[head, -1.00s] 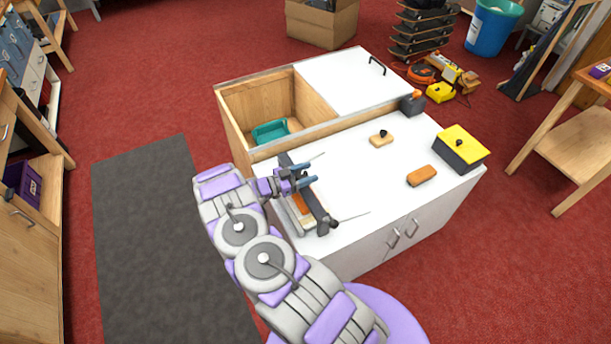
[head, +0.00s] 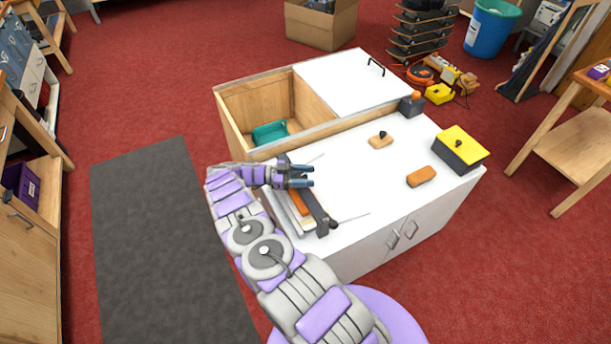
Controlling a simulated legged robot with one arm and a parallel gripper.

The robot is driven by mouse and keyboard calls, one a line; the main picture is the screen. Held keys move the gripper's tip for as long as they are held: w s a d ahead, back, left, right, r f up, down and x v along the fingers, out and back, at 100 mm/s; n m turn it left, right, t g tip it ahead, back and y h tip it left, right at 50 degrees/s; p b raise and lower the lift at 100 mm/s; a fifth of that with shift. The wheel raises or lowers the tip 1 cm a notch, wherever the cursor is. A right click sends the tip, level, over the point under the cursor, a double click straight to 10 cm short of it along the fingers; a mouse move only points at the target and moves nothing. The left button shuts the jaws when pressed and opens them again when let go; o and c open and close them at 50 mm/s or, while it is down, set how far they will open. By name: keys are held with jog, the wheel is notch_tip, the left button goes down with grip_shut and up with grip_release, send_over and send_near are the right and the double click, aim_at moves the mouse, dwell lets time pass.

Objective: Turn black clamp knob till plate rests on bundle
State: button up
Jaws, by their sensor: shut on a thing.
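The dark clamp bar (head: 317,208) lies along the left side of the white bench top. Under and beside it is a flat stack with an orange-brown strip (head: 299,203) and pale layers, which I take to be the bundle. A small black knob (head: 333,224) shows at the bar's near end. My gripper (head: 304,176) is over the far part of the bar, its blue fingers pointing right, shut on the black clamp knob there. The fingers hide that knob. I cannot tell whether the plate touches the bundle.
A wooden block with a black knob (head: 380,141), an orange block (head: 422,176) and a yellow-lidded box (head: 460,149) stand there. An open compartment behind holds a teal tray (head: 270,132).

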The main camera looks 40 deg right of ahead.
aim_at(306, 175)
jog(key=shift+w+r, duration=0.1)
jog(key=shift+r, duration=0.05)
dwell(0.5)
jog(key=o, duration=0.9)
jog(key=shift+o, duration=0.2)
notch_tip(306, 175, up, 4)
jog(key=shift+f+p, duration=0.1)
jog(key=shift+p, duration=0.8)
jog(key=s+a+p, duration=0.3)
jog(key=s+a, duration=0.5)
jog(key=s, duration=0.5)
jog(key=shift+s+a+r+p, duration=0.2)
jog(key=shift+a+r+p, duration=0.15)
jog(key=shift+r, duration=0.1)
